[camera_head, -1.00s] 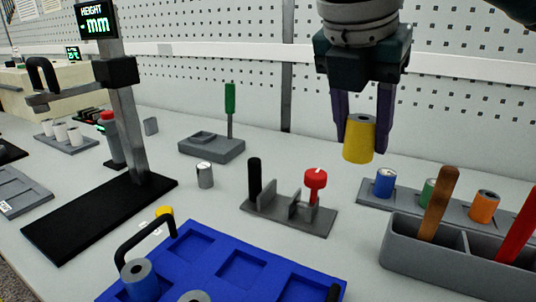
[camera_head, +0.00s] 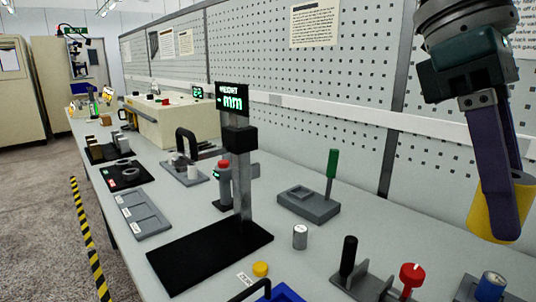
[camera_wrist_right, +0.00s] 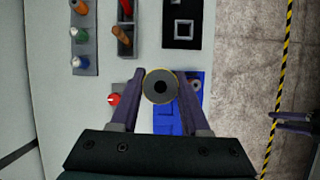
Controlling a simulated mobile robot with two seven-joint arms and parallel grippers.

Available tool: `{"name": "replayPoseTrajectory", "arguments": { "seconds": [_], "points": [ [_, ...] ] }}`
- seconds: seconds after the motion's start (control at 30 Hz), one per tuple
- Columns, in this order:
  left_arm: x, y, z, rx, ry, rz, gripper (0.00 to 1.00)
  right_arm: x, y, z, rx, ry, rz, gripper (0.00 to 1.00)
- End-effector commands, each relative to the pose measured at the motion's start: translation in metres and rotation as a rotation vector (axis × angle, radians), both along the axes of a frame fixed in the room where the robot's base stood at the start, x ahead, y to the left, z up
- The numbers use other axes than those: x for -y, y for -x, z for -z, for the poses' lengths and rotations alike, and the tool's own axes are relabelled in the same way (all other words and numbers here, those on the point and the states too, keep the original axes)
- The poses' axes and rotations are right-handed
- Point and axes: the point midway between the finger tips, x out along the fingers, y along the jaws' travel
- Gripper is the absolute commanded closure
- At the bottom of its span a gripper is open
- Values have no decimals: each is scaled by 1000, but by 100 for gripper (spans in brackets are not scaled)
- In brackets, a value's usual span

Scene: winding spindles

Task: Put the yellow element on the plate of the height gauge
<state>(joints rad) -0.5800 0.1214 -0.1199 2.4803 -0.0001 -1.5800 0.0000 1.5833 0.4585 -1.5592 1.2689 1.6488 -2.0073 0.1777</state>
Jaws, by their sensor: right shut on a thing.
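The yellow element (camera_head: 514,212) is a yellow spool. My right gripper (camera_head: 500,215) is shut on it and holds it in the air at the right of the head view. In the right wrist view the element (camera_wrist_right: 160,86) shows end-on, with a grey ring and dark hole, between the two purple fingers. The height gauge (camera_head: 238,165) stands left of centre, with a lit display on top. Its black plate (camera_head: 195,256) lies bare on the table, well left of the gripper. My left gripper (camera_wrist_right: 290,121) shows small at the right wrist view's right edge, its fingers apart.
A small yellow cylinder (camera_head: 261,269) and a metal cylinder (camera_head: 300,237) stand near the plate. A grey block with a green-handled post (camera_head: 310,204), a red-knobbed rack (camera_head: 375,285) and a blue tray (camera_head: 285,294) lie to the right. A red-topped device stands behind the post.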

Motion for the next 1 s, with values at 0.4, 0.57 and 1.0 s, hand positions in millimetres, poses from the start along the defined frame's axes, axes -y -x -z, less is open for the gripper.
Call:
{"name": "replayPoseTrajectory", "arguments": {
  "seconds": [0.4,0.57,1.0],
  "points": [
    [2,1,-65,-3,6,-4,50,-22,21,-91,5,-2,654,100],
    [2,0,-112,0,7,-4,50,-22,25,-134,12,-1,652,100],
    [-1,0,-264,0,-3,2,50,-21,46,-278,20,0,646,100]
  ]
}}
